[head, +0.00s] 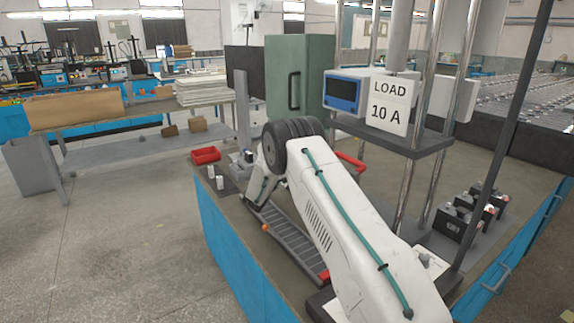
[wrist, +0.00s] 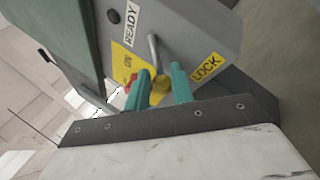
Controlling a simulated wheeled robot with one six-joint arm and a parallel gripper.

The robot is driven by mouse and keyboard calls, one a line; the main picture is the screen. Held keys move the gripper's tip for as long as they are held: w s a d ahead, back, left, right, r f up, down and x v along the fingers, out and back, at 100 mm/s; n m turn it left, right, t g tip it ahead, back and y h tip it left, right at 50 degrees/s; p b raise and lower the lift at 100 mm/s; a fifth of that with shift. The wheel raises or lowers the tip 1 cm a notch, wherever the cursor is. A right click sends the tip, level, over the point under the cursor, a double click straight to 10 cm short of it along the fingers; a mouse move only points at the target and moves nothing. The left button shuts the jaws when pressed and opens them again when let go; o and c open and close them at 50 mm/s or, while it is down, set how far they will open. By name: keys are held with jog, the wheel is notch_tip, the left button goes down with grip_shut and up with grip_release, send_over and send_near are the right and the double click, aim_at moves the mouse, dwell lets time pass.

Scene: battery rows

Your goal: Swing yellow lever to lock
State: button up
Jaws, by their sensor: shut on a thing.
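In the wrist view, my gripper (wrist: 161,87) has two teal fingers shut on the yellow knob (wrist: 160,83) of the lever. The lever's metal rod (wrist: 154,50) runs from the knob up to a grey panel (wrist: 183,35). A yellow plate (wrist: 122,60) with a partly hidden word lies left of the rod. In the head view, my white arm hides the gripper and lever.
A green cabinet (head: 316,75) stands beyond my arm in the head view. A "LOAD 10 A" sign (head: 389,103) hangs by metal posts at right. A red tray (head: 206,155) and small cylinders (head: 220,183) sit on the bench's left side. Black battery units (head: 460,222) stand at right.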

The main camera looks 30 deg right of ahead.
jog(key=shift+w+a+r+m+g+h, duration=0.1)
jog(key=shift+w+r+m+g+h, duration=0.4)
jog(key=shift+m, duration=1.05)
jog(key=shift+w+d+f+m+g+h, duration=0.15)
jog(key=shift+m+g+h, duration=0.65)
jog(key=shift+m, duration=0.7)
jog(key=shift+w+a+r+m+g+h, duration=0.15)
jog(key=shift+w+r+m+g+h, duration=0.35)
jog(key=shift+m, duration=1.05)
jog(key=shift+s+f+g, duration=0.1)
jog(key=shift+s+g, duration=0.05)
jog(key=shift+g, duration=0.25)
jog(key=o, duration=0.7)
jog(key=v, duration=0.8)
jog(key=shift+f, duration=0.1)
